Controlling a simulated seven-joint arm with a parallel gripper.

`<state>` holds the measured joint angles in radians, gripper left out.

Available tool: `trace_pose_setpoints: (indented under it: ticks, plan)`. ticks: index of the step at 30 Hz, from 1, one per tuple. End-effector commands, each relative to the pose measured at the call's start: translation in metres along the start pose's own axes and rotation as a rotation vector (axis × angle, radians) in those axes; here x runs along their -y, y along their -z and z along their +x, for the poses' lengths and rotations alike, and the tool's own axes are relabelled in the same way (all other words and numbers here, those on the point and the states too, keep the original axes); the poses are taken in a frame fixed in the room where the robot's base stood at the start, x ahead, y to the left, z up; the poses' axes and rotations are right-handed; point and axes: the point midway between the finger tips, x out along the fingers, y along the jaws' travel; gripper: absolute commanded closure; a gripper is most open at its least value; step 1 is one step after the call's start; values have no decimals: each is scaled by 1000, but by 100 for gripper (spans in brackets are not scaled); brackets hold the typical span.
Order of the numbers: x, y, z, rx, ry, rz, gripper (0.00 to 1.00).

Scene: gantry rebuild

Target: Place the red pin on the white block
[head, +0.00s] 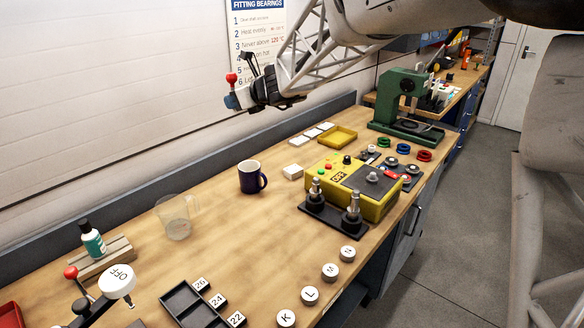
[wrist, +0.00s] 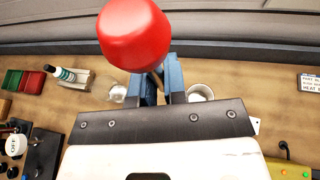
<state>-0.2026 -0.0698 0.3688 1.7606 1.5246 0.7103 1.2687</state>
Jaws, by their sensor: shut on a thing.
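My gripper (head: 238,98) is raised high above the back of the bench. It is shut on the red pin (head: 231,77), whose round red head sticks up above the blue fingers. In the wrist view the red pin (wrist: 135,35) looks large and leans left, with its thin shaft running down between the fingers (wrist: 162,85). The white block (head: 293,172) lies on the wooden bench between the dark blue mug and the yellow box, apart from my gripper and below it to the right. A white corner by the gripper's plate in the wrist view is too hidden to identify.
The dark blue mug (head: 251,177) and clear jug (head: 177,217) stand on the bench left of the block. The yellow control box (head: 352,188) is close on its right. White tiles (head: 319,132) and a yellow tray (head: 338,137) lie behind. A green press (head: 404,107) stands farther back.

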Motion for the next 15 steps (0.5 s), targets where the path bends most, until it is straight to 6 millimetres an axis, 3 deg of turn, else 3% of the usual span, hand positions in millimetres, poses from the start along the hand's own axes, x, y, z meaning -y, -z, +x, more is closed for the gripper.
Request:
trace_pose_setpoints:
  ticks: [9, 15]
  plan:
    - [67, -2, 5, 1, 309, 128, 100]
    - [99, -1, 2, 0, 468, 193, 100]
